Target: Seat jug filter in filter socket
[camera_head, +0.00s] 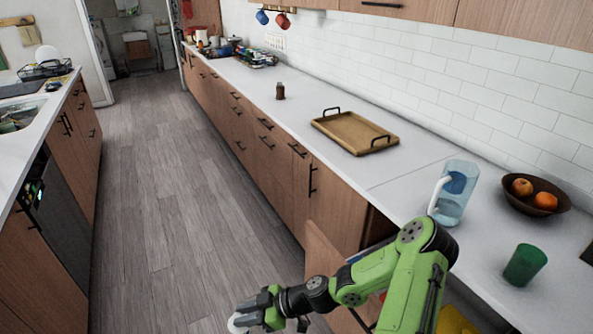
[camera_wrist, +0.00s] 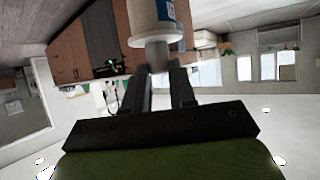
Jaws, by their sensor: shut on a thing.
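My gripper (camera_head: 250,312) is out over the floor, low in front of the counter, and shut on the jug filter (camera_head: 236,324). The filter shows as a white edge at the fingertips. In the wrist view the filter (camera_wrist: 150,22) is a pale cylinder with a blue label and a wider rim, and my gripper's fingers (camera_wrist: 162,78) pinch its narrower end. A clear, bluish jug (camera_head: 452,203) with a white handle stands upright on the counter, well to the right of my gripper. A darker blue part shows inside its upper half; I cannot make out the filter socket clearly.
A brown bowl with fruit (camera_head: 517,203) and a green cup (camera_head: 524,265) stand right of the jug. A wooden tray (camera_head: 350,128) and a small dark bottle (camera_head: 280,91) stand farther along the counter. A cabinet door (camera_head: 330,272) hangs open by my arm. Floor at left is clear.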

